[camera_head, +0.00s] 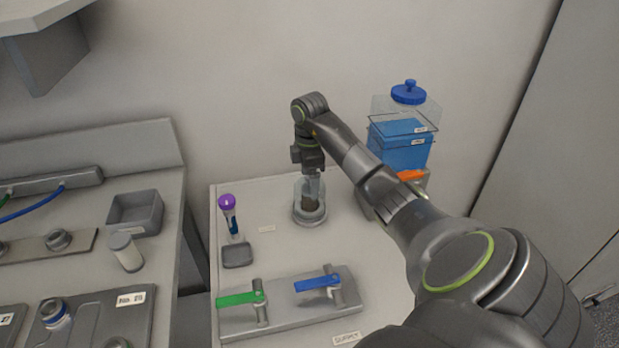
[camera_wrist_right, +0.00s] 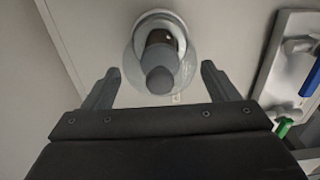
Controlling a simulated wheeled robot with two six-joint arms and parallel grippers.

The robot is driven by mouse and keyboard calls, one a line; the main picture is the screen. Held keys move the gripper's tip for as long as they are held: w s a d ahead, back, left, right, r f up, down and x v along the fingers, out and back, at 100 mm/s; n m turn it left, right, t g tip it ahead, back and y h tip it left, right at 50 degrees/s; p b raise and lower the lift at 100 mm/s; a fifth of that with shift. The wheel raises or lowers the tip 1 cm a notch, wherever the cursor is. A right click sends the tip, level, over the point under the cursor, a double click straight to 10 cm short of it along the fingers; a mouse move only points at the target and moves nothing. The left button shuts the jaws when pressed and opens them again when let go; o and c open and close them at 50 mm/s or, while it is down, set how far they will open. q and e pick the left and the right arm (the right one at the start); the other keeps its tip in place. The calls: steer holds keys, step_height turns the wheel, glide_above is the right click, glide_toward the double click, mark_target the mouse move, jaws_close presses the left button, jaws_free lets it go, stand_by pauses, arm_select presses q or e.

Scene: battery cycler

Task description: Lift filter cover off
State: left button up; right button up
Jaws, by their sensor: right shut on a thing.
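The clear, glass-like filter cover (camera_head: 299,190) stands upright at the back of the white table, with a dark brown filter (camera_head: 311,203) visible inside. It sits at a round base ring (camera_head: 310,219); I cannot tell whether a gap separates them. My right gripper (camera_head: 313,176) points down from above and is shut on the cover. In the right wrist view the cover (camera_wrist_right: 133,62) lies between the two fingers of the gripper (camera_wrist_right: 160,78), with a grey rounded end (camera_wrist_right: 160,80) in its middle. My left gripper is not in view.
A valve plate (camera_head: 290,318) with green and blue handles lies in front. A blue-filled container (camera_head: 402,152) stands behind my right arm. The wall is close behind.

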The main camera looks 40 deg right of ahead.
step_height(320, 180, up, 9)
steer(key=p, duration=0.8)
steer(key=shift+r, duration=0.1)
step_height(320, 180, up, 13)
steer(key=p, duration=1.3)
